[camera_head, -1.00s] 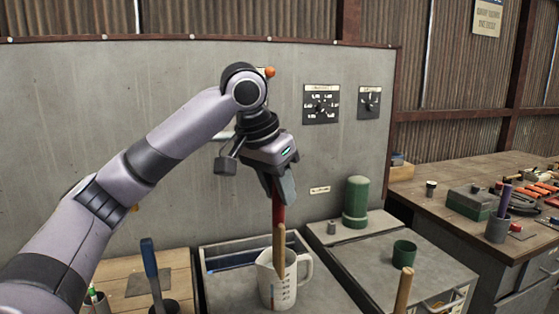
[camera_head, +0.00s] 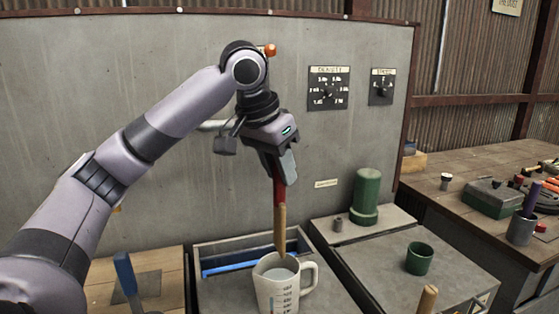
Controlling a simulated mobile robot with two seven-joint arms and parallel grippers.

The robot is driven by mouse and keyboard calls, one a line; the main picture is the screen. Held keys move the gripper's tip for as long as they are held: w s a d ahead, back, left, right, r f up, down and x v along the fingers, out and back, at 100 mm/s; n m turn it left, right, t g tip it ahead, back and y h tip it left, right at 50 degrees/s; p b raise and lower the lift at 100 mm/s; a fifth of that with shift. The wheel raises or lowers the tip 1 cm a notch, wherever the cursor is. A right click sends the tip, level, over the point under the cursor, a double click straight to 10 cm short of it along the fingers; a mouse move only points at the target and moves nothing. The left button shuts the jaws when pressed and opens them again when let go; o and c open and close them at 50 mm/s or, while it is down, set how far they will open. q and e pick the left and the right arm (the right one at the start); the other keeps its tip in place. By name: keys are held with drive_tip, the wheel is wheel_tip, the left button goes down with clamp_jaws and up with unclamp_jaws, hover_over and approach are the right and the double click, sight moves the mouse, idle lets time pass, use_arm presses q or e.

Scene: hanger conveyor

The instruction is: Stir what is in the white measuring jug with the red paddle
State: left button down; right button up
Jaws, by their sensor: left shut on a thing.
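The white measuring jug (camera_head: 278,296) stands upright on the grey bench, its handle to the right and grey contents visible inside. My left gripper (camera_head: 279,172) is above it, shut on the red paddle (camera_head: 279,190). The paddle hangs almost upright, red at the top and wooden (camera_head: 280,228) below. Its lower end shows at the jug's back rim; I cannot tell whether it is just above, inside or behind the rim. My right gripper is not in view.
A recessed tray with a blue rod (camera_head: 243,264) lies behind the jug. A green canister (camera_head: 366,196) and green cup (camera_head: 419,258) stand to the right. A wooden handle (camera_head: 428,299) rises at the lower right, a blue handle (camera_head: 125,273) at the left.

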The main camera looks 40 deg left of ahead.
use_arm(q)
drive_tip(key=shift+s+f, duration=0.1)
drive_tip(key=shift+f, duration=0.4)
drive_tip(key=b, duration=0.2)
hover_over(277, 233)
wheel_tip(277, 233, down, 5)
drive_tip(key=shift+d+f, duration=0.15)
drive_tip(key=shift+f, duration=0.05)
drive_tip(key=shift+w+f+b, duration=0.2)
drive_tip(key=shift+f+b, duration=1.35)
drive_tip(key=shift+f, duration=2.8)
